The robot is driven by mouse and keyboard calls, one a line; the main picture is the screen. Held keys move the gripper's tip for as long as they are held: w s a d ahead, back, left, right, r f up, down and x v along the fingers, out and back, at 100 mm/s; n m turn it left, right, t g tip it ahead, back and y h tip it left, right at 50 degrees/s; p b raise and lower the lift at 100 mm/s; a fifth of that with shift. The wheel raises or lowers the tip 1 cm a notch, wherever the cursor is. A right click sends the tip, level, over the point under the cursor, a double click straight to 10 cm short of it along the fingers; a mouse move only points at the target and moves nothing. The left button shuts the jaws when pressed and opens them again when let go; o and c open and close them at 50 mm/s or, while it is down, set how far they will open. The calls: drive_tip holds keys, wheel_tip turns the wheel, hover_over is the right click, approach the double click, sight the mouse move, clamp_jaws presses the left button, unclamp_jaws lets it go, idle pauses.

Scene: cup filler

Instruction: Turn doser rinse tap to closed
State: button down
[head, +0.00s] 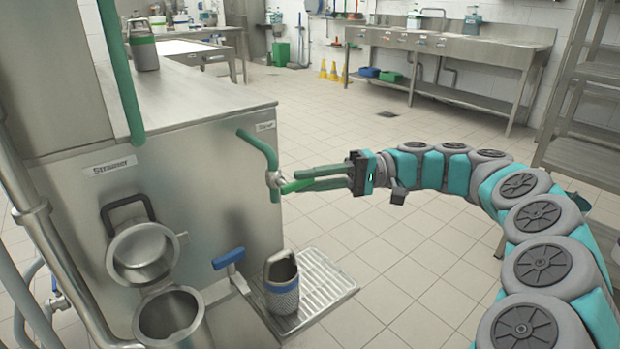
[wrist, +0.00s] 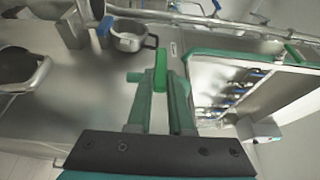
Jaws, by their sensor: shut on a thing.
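The tap (head: 274,180) sits at the end of a green pipe (head: 258,146) that comes out of the steel machine's right side, below a small label too blurred to read. Its bright green lever (head: 297,186) points right from the tap body, toward my gripper. My gripper (head: 300,178) reaches in from the right with long green fingers, shut on the lever near its outer end. In the wrist view the lever (wrist: 160,70) stands between the fingertips (wrist: 158,82). The tap body is hard to make out there.
The steel machine (head: 210,170) fills the left side. The tiled floor (head: 400,240) behind my arm is free.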

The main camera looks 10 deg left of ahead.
idle(0.3)
drive_tip(key=c, duration=0.8)
unclamp_jaws()
drive_tip(key=shift+d, duration=0.1)
